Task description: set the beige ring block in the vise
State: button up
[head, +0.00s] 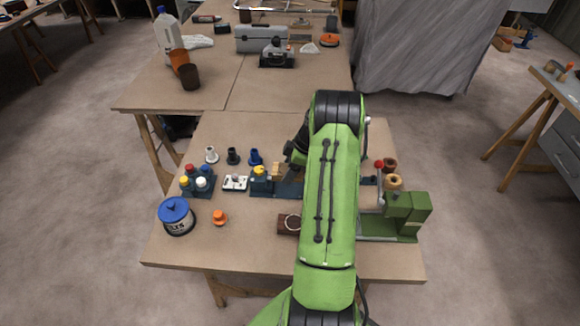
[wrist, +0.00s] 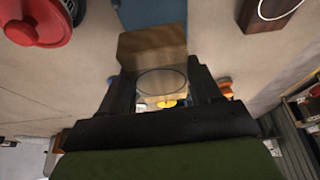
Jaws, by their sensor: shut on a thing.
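The beige ring block (wrist: 152,45) is a tan block in the wrist view, with a thin dark ring outline on its near face. My gripper (wrist: 158,76) is shut on it, one black finger on each side. In the head view a small beige piece (head: 276,169), apparently the same block, shows beside my wrist. It is above or at the low slate-blue vise (head: 288,190), which my green arm partly covers. A blue surface (wrist: 152,12) lies beyond the block in the wrist view. I cannot tell whether the block touches the vise.
A dark brown block with a ring (head: 287,224) lies left of my arm. A green press (head: 405,212) stands on the right. A blue-lidded pot (head: 176,216), an orange knob (head: 219,217) and several coloured pegs are on the left. The table's front left is mostly clear.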

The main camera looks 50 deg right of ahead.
aim_at(290, 188)
jog(key=shift+s+d+f+b, duration=0.1)
jog(key=shift+f+b, duration=1.1)
jog(key=shift+f, duration=1.25)
jog(key=shift+b, duration=0.4)
jog(key=shift+f+b, duration=0.6)
jog(key=shift+f, duration=0.05)
jog(key=o, duration=0.8)
jog(key=shift+r, duration=0.1)
jog(key=p+v, duration=0.6)
jog(key=v, duration=0.5)
jog(key=shift+s, duration=0.1)
